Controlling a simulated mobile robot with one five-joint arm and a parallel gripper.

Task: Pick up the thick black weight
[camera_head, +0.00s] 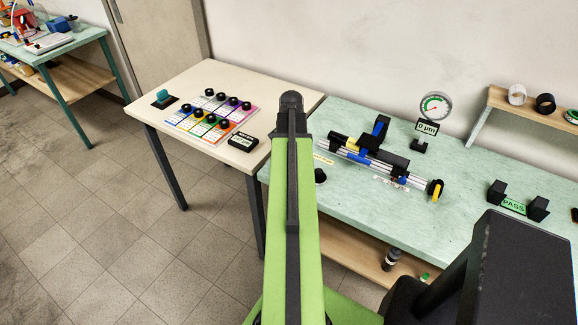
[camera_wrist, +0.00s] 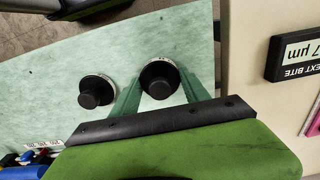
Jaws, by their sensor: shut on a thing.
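In the wrist view my gripper (camera_wrist: 161,70) has its two green fingers shut on a round black weight (camera_wrist: 158,86) with a knob on top. The weight is over the green bench, close to its edge; I cannot tell whether it touches the bench. A second, similar black weight (camera_wrist: 95,92) stands apart to the left of it. A black weight (camera_head: 320,176) also shows in the head view beside my arm; I cannot tell which of the two it is. My gripper is hidden behind my arm there.
The green bench (camera_head: 460,205) carries a rail device (camera_head: 370,158) and a PASS stand (camera_head: 514,205). A dial gauge (camera_head: 435,106) is behind. The beige table (camera_head: 190,92) at left holds several black knobs on coloured cards and a small display (camera_head: 243,142), also in the wrist view (camera_wrist: 296,60).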

